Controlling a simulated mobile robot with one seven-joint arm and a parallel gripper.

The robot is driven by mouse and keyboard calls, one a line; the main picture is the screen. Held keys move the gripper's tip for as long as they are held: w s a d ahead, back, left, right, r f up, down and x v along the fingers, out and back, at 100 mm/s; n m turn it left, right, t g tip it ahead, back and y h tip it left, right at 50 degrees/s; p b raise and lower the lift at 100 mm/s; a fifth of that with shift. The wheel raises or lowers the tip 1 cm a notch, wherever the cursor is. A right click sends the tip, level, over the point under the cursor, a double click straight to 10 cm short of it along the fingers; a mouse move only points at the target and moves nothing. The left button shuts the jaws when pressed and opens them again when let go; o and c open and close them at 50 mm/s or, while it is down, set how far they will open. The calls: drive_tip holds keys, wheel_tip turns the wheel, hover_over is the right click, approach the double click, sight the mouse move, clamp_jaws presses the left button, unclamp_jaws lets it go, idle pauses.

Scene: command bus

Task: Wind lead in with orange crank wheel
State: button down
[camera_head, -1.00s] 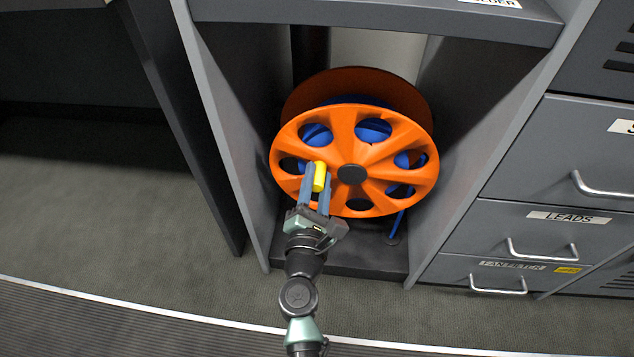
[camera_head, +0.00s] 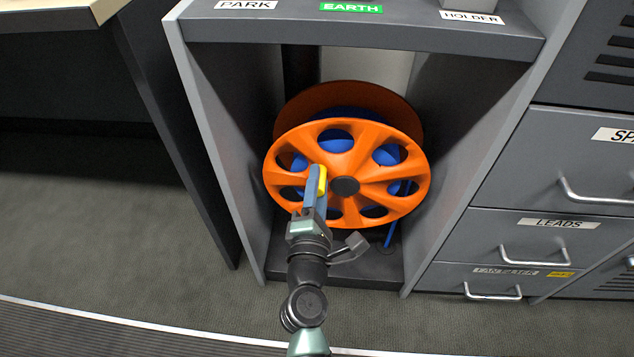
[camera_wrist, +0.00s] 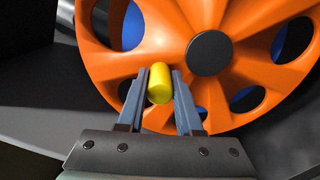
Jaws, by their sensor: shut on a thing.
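The orange crank wheel (camera_head: 375,178) stands upright in an open cabinet bay, its black hub (camera_head: 345,187) facing me. Blue lead (camera_head: 337,141) shows through the wheel's openings, wound on the reel behind. A yellow crank handle (camera_head: 322,181) sticks out from the wheel face, left of the hub. My gripper (camera_head: 316,188) is shut on this handle; one finger partly hides it in the head view. In the wrist view the yellow handle (camera_wrist: 160,84) lies between the two fingers (camera_wrist: 160,92), with the hub at upper right. A blue lead end (camera_head: 390,234) hangs below the wheel at right.
Grey side walls (camera_head: 218,150) close in on both sides of the wheel. A shelf (camera_head: 360,30) with PARK, EARTH and HOLDER labels is above. Drawers with metal handles, one labelled LEADS (camera_head: 560,223), stand at right. Open floor (camera_head: 110,240) lies at left.

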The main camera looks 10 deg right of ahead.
drive_tip(key=c, duration=0.6)
unclamp_jaws()
drive_tip(key=shift+o, duration=0.2)
drive_tip(key=b+v, duration=0.1)
drive_tip(key=v, duration=1.2)
